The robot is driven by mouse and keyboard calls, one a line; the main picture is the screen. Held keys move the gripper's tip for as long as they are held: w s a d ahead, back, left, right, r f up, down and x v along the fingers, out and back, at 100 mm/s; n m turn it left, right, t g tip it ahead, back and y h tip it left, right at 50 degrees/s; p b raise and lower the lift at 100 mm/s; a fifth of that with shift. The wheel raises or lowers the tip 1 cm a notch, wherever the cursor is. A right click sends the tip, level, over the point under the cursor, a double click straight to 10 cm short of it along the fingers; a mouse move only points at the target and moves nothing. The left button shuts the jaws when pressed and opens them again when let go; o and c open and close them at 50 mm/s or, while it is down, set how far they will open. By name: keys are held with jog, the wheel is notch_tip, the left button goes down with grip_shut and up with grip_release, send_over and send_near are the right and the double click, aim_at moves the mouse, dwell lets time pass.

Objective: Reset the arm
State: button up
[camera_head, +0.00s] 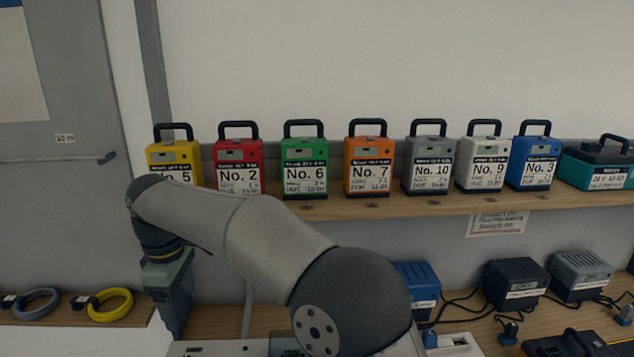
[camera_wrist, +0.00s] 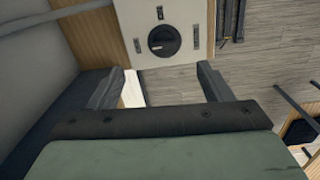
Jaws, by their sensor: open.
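My arm (camera_head: 270,240) reaches from the bottom middle of the head view up and to the left, with its wrist bent down. My gripper (camera_wrist: 157,84) is open in the wrist view, its two dark fingers wide apart with nothing held between them. In the head view its greenish body hangs below the wrist at the left, in front of the wall and beside the lower bench; its fingertips are hard to make out there. Beyond the fingers, the wrist view shows a pale panel with a round black knob (camera_wrist: 163,41).
An upper shelf (camera_head: 440,202) carries a row of numbered, handled battery packs, including yellow (camera_head: 174,155), red (camera_head: 238,160) and green (camera_head: 304,165). My wrist partly covers the yellow one. The lower bench has a yellow cable coil (camera_head: 110,304) and chargers with cables (camera_head: 515,283).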

jog(key=s+d+f+m, duration=0.1)
jog(key=d+m, duration=0.7)
jog(key=d, duration=1.7)
jog(key=s+d+f+m, duration=0.4)
jog(key=s+d+m, duration=0.1)
jog(key=s+d, duration=0.3)
jog(key=s+d+f+m, duration=0.4)
jog(key=s+d, duration=0.4)
jog(key=d, duration=0.3)
jog(key=shift+f+m, duration=0.35)
jog(key=shift+m, duration=0.55)
